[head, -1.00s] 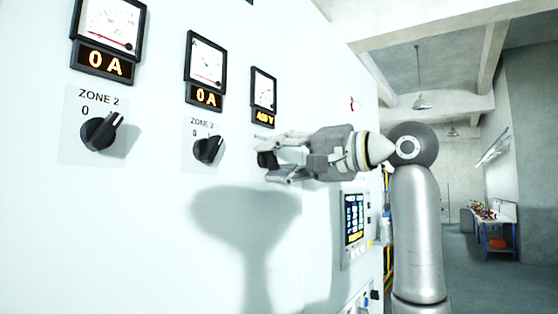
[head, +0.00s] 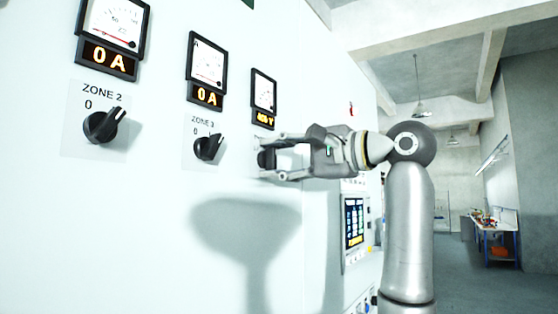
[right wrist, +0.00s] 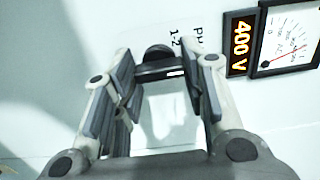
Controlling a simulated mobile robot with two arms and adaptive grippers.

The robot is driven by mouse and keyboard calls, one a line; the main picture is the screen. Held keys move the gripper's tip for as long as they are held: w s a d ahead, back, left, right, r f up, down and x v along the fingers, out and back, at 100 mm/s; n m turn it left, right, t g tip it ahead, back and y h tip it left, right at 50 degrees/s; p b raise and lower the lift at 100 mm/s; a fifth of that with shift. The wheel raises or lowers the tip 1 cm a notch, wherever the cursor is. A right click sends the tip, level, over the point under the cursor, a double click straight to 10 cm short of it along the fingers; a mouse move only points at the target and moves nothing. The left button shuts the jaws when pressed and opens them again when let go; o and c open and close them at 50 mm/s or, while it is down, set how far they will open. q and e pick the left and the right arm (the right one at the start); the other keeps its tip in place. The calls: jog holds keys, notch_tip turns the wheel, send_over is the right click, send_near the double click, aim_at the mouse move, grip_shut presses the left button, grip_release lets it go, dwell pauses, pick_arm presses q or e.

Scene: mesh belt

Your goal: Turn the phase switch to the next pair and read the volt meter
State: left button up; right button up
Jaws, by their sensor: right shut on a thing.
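The phase switch, a black knob (head: 266,158), is on the pale panel under the volt meter. My right gripper (head: 272,157) has its fingers on either side of the knob and is shut on it. In the right wrist view the knob (right wrist: 158,62) sits between the fingertips, with its white mark facing right. A label beside it reads "1-2"; its other word is partly hidden. The volt meter (right wrist: 290,38) has a needle dial, and its amber display (right wrist: 239,43) reads 400 V. The meter also shows small in the head view (head: 264,92). My left gripper is out of view.
Two ammeters reading 0 A (head: 115,25) (head: 207,62) hang to the left, above the Zone 2 knob (head: 105,127) and Zone 3 knob (head: 208,147). A touch screen (head: 354,222) is below right. A workbench (head: 494,230) stands far off.

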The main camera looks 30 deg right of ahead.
jog(key=o, duration=1)
jog(key=shift+d, duration=0.1)
jog(key=shift+s, duration=0.15)
jog(key=v, duration=1.1)
jog(key=shift+s+d, duration=0.15)
jog(key=shift+s, duration=0.2)
